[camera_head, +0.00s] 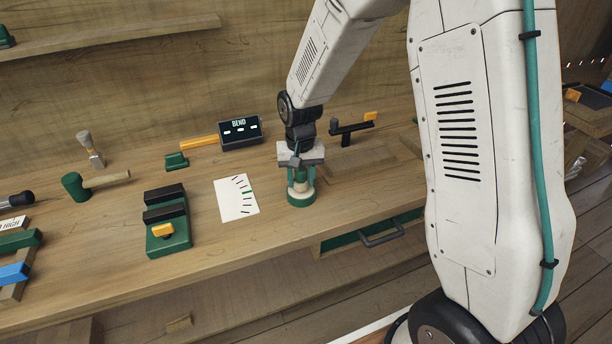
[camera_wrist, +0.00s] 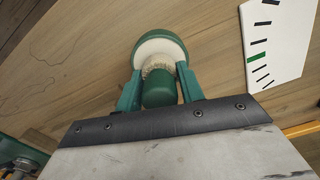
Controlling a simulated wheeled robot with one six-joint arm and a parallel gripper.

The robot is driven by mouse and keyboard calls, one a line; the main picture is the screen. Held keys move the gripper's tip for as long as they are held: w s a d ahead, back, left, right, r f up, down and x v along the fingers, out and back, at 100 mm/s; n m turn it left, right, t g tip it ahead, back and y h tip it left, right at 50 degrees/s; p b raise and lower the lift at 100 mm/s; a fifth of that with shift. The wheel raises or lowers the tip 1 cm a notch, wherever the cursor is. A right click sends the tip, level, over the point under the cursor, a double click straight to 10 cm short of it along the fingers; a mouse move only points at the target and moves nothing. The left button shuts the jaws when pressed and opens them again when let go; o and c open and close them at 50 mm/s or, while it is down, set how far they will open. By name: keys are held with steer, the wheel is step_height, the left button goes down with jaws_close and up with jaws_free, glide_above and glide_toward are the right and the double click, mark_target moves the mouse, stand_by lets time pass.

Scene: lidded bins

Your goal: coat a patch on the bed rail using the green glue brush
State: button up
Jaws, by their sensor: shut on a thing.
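My gripper (camera_head: 300,177) points down at the bench, and its green fingers also show in the wrist view (camera_wrist: 160,70). It is shut on the green glue brush (camera_wrist: 159,90), whose green handle lies between the fingers and whose pale bristles point at the pot. The round green pot (camera_head: 302,200) with a white inside stands on the bench right below; it also shows in the wrist view (camera_wrist: 180,45). The bristles are over or in the pot; I cannot tell how deep. I cannot make out the bed rail for certain.
A white card with tick marks (camera_head: 236,199) lies left of the pot. Further left are a green-and-black clamp block (camera_head: 167,230) and a green mallet (camera_head: 77,187). A dark BEND box (camera_head: 240,133) stands behind. A drawer handle (camera_head: 382,236) juts from the bench front.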

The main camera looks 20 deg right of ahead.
steer(key=shift+f, duration=0.55)
stand_by(1.2)
steer(key=shift+r, duration=3.55)
